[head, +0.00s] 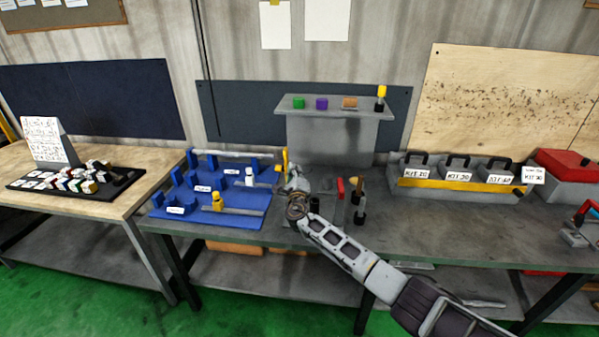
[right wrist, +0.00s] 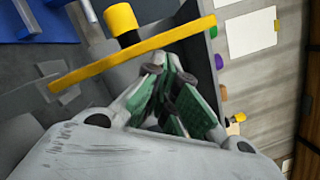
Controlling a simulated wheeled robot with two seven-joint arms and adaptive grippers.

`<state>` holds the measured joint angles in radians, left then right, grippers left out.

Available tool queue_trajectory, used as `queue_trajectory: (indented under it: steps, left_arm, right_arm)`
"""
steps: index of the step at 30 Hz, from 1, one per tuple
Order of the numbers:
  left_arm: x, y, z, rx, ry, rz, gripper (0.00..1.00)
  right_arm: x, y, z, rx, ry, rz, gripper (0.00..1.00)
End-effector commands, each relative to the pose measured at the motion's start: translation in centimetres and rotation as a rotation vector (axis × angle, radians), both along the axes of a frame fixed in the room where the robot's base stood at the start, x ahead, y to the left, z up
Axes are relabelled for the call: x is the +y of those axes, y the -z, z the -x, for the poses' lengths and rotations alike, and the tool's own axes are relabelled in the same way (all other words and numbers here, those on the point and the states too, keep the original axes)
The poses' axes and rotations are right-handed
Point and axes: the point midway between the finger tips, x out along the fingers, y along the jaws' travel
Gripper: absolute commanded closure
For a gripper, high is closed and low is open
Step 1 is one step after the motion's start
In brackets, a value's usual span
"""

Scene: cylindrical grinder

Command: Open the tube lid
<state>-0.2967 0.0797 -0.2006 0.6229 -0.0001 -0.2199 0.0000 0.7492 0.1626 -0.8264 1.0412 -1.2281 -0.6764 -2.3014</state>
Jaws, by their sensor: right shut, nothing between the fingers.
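My right gripper (head: 291,178) reaches over the middle of the grey bench, just right of the blue rack. In the right wrist view its fingers (right wrist: 170,75) are together with nothing seen between them. The fingertips are close to a yellow bar (right wrist: 100,68); I cannot tell whether they touch it. A black post with a yellow cap (right wrist: 121,18) stands beside the bar. In the head view a yellow part (head: 284,157) shows just behind the gripper. I cannot make out the tube or its lid for sure; the hand hides that spot. My left gripper is not in view.
The blue rack (head: 240,223) holds blue and yellow parts. A raised grey shelf (head: 340,107) carries small coloured pieces. A red-handled item (head: 340,188) and dark-handled tools stand right of the hand. Grey kit boxes (head: 455,173) line the back right.

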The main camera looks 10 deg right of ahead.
Motion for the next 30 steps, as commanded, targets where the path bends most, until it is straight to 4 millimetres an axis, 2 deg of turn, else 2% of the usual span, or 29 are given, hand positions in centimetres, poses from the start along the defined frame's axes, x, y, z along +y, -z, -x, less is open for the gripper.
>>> queue_trajectory:
  steps: [9,30]
  left_arm:
    - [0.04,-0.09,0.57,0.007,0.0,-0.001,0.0]
    - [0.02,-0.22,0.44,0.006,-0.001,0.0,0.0]
  right_arm:
    - [1.01,-0.23,-0.28,0.0,0.0,0.0,1.0]
    - [0.76,-0.25,-0.32,0.0,0.0,0.0,1.0]
